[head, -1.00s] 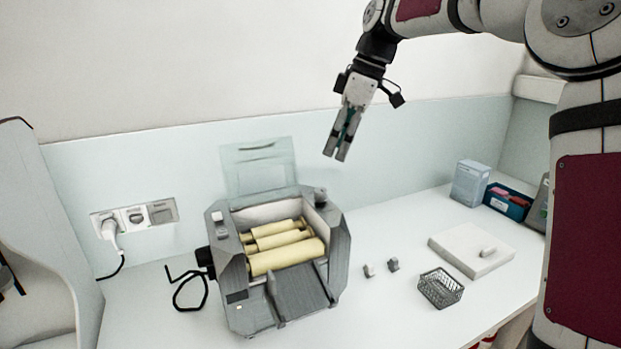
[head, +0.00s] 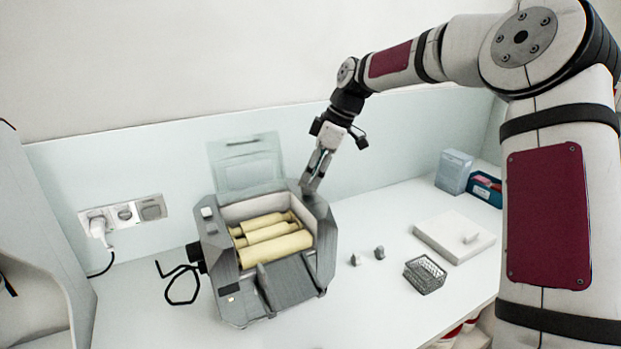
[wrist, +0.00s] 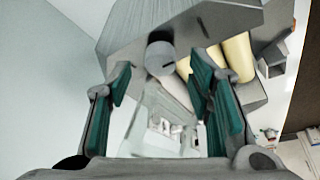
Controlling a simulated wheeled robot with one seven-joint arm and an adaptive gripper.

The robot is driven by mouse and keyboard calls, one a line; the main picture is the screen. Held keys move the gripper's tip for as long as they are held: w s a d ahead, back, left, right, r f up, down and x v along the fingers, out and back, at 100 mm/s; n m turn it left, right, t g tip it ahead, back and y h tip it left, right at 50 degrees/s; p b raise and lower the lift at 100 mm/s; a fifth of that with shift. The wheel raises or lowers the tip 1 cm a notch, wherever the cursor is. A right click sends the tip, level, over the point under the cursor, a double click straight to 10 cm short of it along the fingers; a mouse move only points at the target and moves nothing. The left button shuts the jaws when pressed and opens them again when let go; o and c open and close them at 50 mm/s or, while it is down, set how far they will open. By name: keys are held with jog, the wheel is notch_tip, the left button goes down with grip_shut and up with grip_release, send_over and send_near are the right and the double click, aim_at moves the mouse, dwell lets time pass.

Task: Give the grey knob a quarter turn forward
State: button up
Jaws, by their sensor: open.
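The grey mill (head: 325,235) stands on the counter with its clear lid raised and several cream rollers (head: 275,246) inside. The grey knob (wrist: 160,57) is a round grey disc with a short dark line on its face, on the mill's top at the right rear corner. My gripper (head: 310,188) points down at that corner and largely covers the knob in the head view. In the wrist view my gripper (wrist: 160,76) is open, with a green-padded finger on each side of the knob's position. Whether the fingertips reach down around the knob I cannot tell.
Two small grey pieces (head: 379,253), a wire basket (head: 425,275) and a white block (head: 452,236) lie right of the mill. A blue-grey box (head: 453,172) stands at the back right. A black crank (head: 178,283) sticks out on the mill's left.

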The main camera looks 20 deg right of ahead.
jog(key=shift+x, duration=0.95)
grip_shut()
